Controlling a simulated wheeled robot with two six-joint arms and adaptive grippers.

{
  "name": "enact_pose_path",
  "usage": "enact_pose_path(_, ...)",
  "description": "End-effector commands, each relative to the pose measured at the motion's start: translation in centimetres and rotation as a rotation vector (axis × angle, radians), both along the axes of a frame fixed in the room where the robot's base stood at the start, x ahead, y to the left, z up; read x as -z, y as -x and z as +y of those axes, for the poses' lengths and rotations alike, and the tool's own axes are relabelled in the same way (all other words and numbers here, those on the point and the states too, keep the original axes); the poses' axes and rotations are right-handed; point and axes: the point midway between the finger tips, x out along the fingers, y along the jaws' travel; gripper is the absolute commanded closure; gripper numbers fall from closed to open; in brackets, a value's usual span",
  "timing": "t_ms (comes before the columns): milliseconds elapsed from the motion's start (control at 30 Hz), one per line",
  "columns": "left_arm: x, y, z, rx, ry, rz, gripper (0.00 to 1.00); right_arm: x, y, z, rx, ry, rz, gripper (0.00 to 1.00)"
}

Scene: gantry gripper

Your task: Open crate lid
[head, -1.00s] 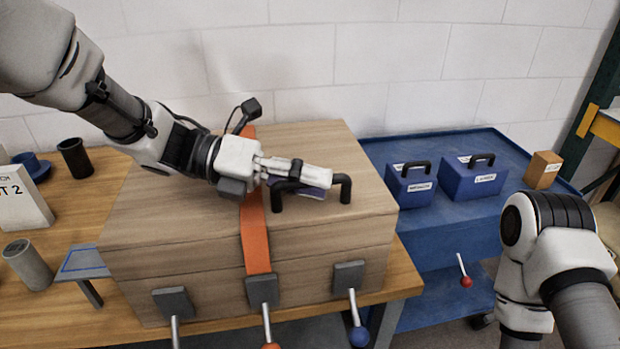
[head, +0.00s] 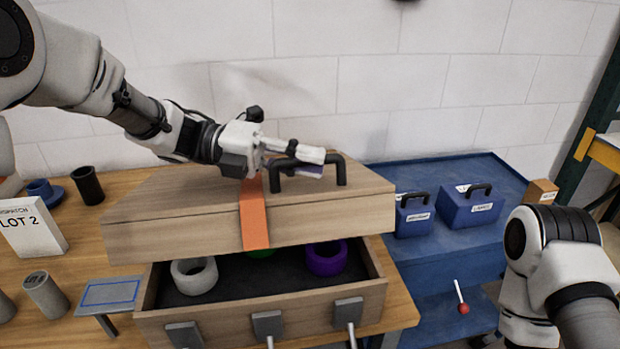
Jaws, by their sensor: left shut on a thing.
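The wooden crate lid (head: 180,215) is raised clear of the crate (head: 215,324) at the front, and an orange strap (head: 254,222) hangs on it. A black handle (head: 340,170) stands on the lid top. My left gripper (head: 305,162) is shut on the handle. Inside the crate are a white ring (head: 195,276), a purple ring (head: 327,260) and a green ring (head: 261,253), mostly hidden by the lid. The back of the crate is hidden. My right arm shows at the lower right; its gripper is out of view.
A blue cart (head: 425,262) at the right carries two blue boxes with handles (head: 413,215) (head: 470,210) and a small tan block (head: 541,192). At the left are a LOT 2 sign (head: 32,228), dark cups (head: 87,185) and a grey cylinder (head: 45,295). Latches (head: 268,325) line the crate front.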

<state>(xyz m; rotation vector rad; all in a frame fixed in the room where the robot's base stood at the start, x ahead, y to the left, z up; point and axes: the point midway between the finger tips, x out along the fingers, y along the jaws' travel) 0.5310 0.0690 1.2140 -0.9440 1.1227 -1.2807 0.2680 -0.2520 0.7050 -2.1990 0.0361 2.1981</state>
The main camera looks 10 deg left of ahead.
Motion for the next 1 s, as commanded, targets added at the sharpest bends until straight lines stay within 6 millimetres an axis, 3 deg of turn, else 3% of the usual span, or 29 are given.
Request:
enact_pose_path(33,-1.5,-0.8,0.2,-0.001,0.012,0.03,1.0,-1.4,0.0,0.0,0.0,0.0,0.0,0.6)
enact_pose_path(300,-4.3,-4.2,1.4,0.0,0.062,0.187,1.0,-3.7,0.0,0.0,0.0,0.0,0.0,0.6)
enact_pose_path(600,-5.2,-5.9,1.9,0.001,0.085,0.262,1.0,-4.5,0.0,0.0,0.0,0.0,0.0,0.6)
enact_pose_path(967,-5.2,-6.0,1.9,0.0,0.086,0.266,1.0,-4.5,0.0,0.0,0.0,0.0,0.0,0.6)
enact_pose_path(1000,-5.2,-6.0,1.9,0.0,0.086,0.266,0.73,-4.5,0.0,0.0,0.0,0.0,0.0,0.6)
